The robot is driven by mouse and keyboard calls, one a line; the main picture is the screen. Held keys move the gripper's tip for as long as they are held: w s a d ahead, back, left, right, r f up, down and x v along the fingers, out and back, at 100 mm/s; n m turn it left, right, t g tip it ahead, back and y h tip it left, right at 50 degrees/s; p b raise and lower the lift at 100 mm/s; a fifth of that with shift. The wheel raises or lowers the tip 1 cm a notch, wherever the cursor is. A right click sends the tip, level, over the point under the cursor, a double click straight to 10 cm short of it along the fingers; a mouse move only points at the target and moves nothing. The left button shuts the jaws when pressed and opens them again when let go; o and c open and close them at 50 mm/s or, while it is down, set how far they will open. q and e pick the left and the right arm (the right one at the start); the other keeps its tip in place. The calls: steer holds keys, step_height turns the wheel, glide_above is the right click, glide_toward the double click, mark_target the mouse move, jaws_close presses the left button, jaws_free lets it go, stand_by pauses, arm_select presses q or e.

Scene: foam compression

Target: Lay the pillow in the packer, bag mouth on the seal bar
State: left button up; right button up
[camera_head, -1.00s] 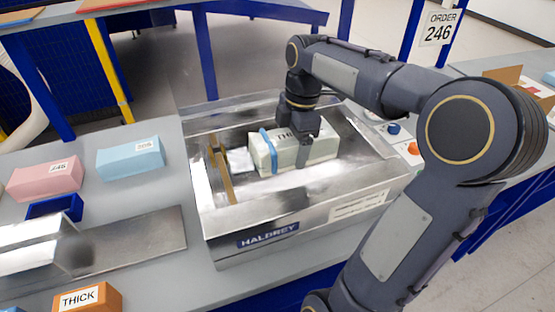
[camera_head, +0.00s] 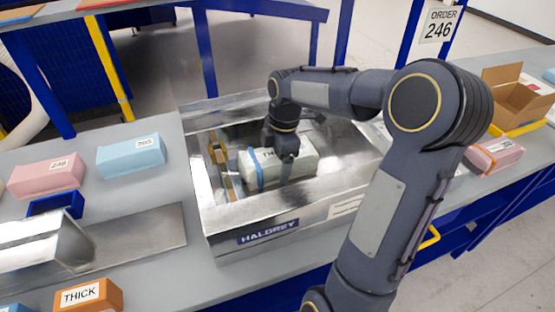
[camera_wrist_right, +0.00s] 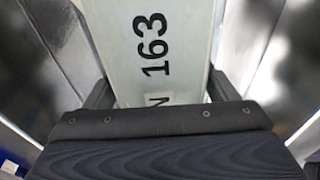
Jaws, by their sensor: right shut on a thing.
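The pillow (camera_head: 304,160) is a pale green-white block with a blue band (camera_head: 257,168) around its left end. It is inside the steel packer (camera_head: 330,228), marked HALDREY, and lies lengthwise from left to right. A brown-gold bar (camera_head: 223,170), likely the seal bar, crosses the chamber's left part; the banded end is close to it. I cannot tell whether they touch. My right gripper (camera_head: 284,160) is shut on the pillow from above. In the right wrist view the pillow (camera_wrist_right: 180,20), printed "N 163", sits between the two fingers (camera_wrist_right: 160,92). My left gripper is not in view.
Pink (camera_head: 45,178) and blue (camera_head: 130,156) blocks, a small blue tray (camera_head: 55,205), a metal plate (camera_head: 140,240) and an orange THICK block (camera_head: 90,296) lie left of the packer. An open cardboard box (camera_head: 515,100) and another pink block (camera_head: 495,155) are at right.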

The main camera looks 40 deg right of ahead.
steer(key=o, duration=0.9)
steer(key=shift+f, duration=0.1)
steer(key=r, duration=0.4)
steer(key=d+r, duration=0.1)
steer(key=r, duration=0.7)
steer(key=shift+s+d+r+p, duration=0.15)
steer(key=shift+s+d+p, duration=0.1)
steer(key=shift+p, duration=0.1)
